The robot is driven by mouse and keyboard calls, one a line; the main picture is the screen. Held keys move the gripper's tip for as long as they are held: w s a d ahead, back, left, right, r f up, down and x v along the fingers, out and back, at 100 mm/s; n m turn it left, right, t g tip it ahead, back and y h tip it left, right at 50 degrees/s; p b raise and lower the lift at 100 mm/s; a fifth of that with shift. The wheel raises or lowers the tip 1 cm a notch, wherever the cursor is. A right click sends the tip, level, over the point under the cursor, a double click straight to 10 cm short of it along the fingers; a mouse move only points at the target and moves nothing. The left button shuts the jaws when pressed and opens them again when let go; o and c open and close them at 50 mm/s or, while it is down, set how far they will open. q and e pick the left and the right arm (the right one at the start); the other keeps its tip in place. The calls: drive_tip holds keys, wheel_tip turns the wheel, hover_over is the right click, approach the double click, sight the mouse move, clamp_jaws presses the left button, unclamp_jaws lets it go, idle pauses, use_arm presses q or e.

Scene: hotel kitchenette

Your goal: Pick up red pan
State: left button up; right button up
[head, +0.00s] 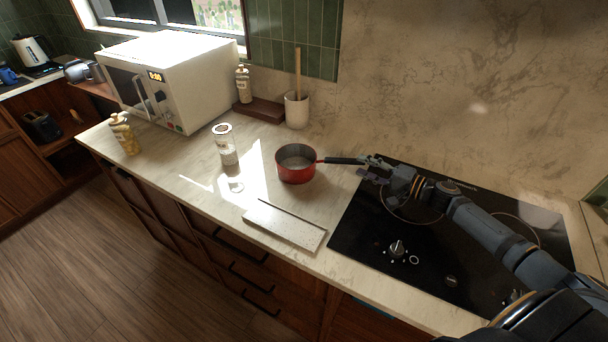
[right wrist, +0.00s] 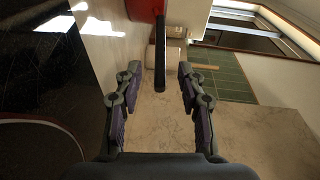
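The red pan (head: 295,172) stands upright on the marble counter, left of the black cooktop, with its dark handle (head: 345,160) pointing right. My right gripper (head: 367,166) is at the free end of the handle, above the cooktop's left edge. In the right wrist view my right gripper (right wrist: 159,72) is open, its two fingers on either side of the dark handle (right wrist: 160,50) with gaps on both sides. Part of the red pan body (right wrist: 146,8) shows at the top of that view. My left gripper is not in view.
A pale rectangular board (head: 285,226) lies in front of the pan. A glass jar (head: 226,146) stands to its left. A white utensil crock (head: 297,110) stands behind it. The microwave (head: 172,80) is at the back left. The black cooktop (head: 440,262) lies under my right arm.

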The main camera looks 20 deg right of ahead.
drive_tip(key=shift+x, duration=1.4)
drive_tip(key=shift+c, duration=0.2)
clamp_jaws()
